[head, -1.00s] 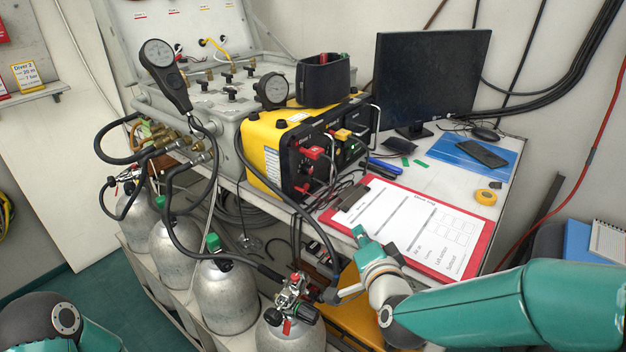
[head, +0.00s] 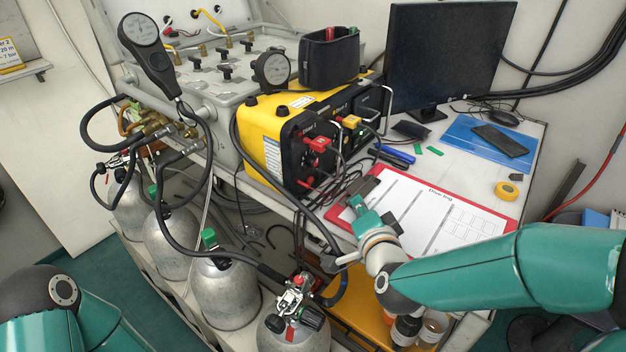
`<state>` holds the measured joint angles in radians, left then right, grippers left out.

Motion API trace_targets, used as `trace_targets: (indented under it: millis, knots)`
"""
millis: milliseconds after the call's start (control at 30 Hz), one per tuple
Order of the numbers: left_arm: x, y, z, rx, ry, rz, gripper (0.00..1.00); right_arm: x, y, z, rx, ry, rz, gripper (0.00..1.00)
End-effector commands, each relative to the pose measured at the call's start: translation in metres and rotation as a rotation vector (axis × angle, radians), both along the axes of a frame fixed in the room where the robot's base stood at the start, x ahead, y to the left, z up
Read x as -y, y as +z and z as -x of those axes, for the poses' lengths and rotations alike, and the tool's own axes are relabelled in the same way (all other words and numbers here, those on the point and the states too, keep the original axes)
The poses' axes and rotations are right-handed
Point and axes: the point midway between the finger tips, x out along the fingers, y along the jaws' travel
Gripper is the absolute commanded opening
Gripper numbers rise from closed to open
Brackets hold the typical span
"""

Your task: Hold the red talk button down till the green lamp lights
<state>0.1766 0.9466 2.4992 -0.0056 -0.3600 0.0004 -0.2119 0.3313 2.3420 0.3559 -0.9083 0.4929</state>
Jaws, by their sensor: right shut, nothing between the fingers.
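A yellow box with a black front panel (head: 268,140) stands on the bench. A red fitting (head: 318,145) and a yellow fitting (head: 350,121) stick out of its front, with cables around them.
A red clipboard with a dive log (head: 440,212) lies behind my right wrist. Metal cylinders (head: 228,292) with hoses stand along the bench front. A monitor (head: 450,55), a yellow tape roll (head: 507,190) and a grey gauge panel (head: 205,85) occupy the bench.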

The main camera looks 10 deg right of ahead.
Motion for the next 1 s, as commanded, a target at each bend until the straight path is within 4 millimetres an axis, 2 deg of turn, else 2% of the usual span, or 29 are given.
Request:
trace_targets:
  millis: [167, 567, 800, 1000]
  knots:
    - [0.0, 0.007, 0.0, 0.0, 0.0, 0.0, 0.4, -0.008, 0.002, -0.008, -0.001, 0.001, 0.001, 0.0]
    - [0.0, 0.03, 0.0, 0.001, 0.0, 0.0, 0.4, -0.044, 0.002, -0.044, -0.001, 0.002, 0.001, 0.0]
    - [0.0, 0.026, 0.0, 0.0, 0.0, 0.0, 0.4, -0.058, 0.0, -0.059, 0.0, 0.0, 0.0, 0.0]
    - [0.0, 0.027, 0.0, 0.0, 0.0, 0.0, 0.4, -0.061, 0.0, -0.062, 0.0, 0.0, 0.0, 0.0]
